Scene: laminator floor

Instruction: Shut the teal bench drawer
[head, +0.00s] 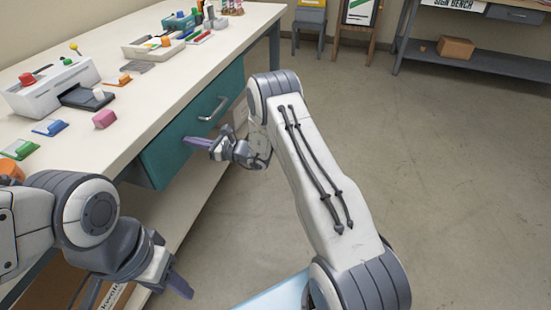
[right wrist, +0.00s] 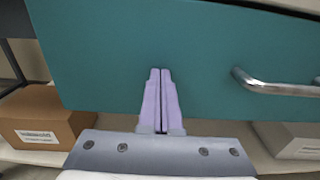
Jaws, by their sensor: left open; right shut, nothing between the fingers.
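The teal bench drawer (head: 178,140) is under the white bench top. Its front panel (right wrist: 110,55) fills the upper part of the right wrist view. Its metal handle (head: 213,109) is to the right of my fingers in the wrist view (right wrist: 275,88). My right gripper (head: 187,141) is shut and empty, its lilac fingers (right wrist: 160,72) pointing at the panel, left of the handle. I cannot tell whether the fingertips touch it. How far the drawer stands out is hard to tell. My left gripper (head: 180,286) is open, low in front of the bench, away from the drawer.
The white bench top (head: 165,92) holds a printer-like machine (head: 50,88), a pink block (head: 104,118) and several small items. A lower shelf (head: 185,200) runs beneath the drawer, with a cardboard box (right wrist: 45,122) on it. The floor (head: 430,160) to the right is clear.

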